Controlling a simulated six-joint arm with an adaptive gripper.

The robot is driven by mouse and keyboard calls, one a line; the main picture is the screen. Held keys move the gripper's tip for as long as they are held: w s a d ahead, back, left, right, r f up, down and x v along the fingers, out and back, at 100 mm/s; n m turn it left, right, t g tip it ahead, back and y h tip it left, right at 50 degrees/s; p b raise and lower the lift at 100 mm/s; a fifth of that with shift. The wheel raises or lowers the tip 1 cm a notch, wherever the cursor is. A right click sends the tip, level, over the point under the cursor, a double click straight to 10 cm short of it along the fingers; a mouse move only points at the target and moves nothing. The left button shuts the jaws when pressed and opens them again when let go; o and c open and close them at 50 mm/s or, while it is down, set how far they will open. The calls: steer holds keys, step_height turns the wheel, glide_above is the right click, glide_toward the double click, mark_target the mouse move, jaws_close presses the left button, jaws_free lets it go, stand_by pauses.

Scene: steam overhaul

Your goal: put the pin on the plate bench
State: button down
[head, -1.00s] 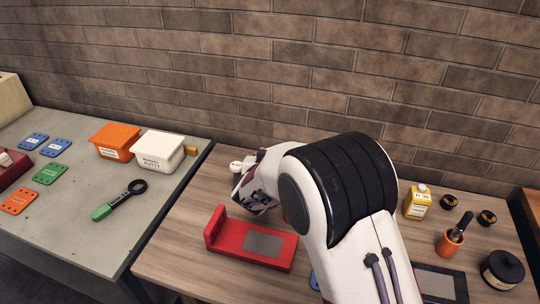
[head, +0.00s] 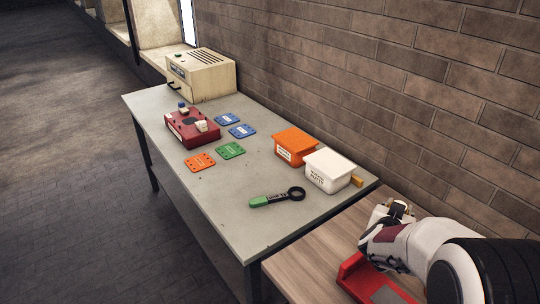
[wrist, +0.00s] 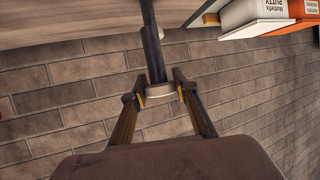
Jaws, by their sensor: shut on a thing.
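The pin (wrist: 153,52) is a dark, stepped rod with a pale collar at one end. In the wrist view my gripper (wrist: 160,92) is shut on it near the collar, and the rod runs up to the picture's top edge. In the head view my gripper (head: 397,208) is at the right, above the back of the wooden bench (head: 312,262); the pin is hard to make out there. The plate bench (head: 222,201) is the grey-topped table to the left, apart from my gripper, with blue, green and orange plates on it.
An orange tub (head: 296,146), a white putty tub (head: 329,171) and a green-handled tool (head: 277,197) are at its near end. A red box (head: 191,129) and beige case (head: 202,75) stand farther back. A red fixture (head: 362,281) is below my arm. Bare grey surface lies around the plates.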

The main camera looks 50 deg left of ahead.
steer(key=s+a+r+n+g+y, duration=0.1)
steer(key=s+a+n+g+y, duration=0.15)
steer(key=s+a, duration=0.4)
steer(key=s+a+r+n+g+y, duration=0.1)
steer(key=s+a+n+y, duration=0.2)
steer(key=a, duration=0.7)
steer(key=s+a+n+g+y, duration=0.1)
steer(key=s+a+n+g, duration=0.2)
steer(key=s+a, duration=0.3)
steer(key=s+a+f+n+g+y, duration=0.1)
steer(key=s+a+n+g+y, duration=0.1)
steer(key=s+a, duration=0.4)
steer(key=s+n+g, duration=0.1)
steer(key=s, duration=0.4)
steer(key=shift+f, duration=0.15)
steer(key=shift+s+g, duration=0.1)
steer(key=shift+g, duration=0.15)
step_height(320, 180, down, 6)
steer(key=shift+f, duration=0.15)
steer(key=shift+f, duration=1.85)
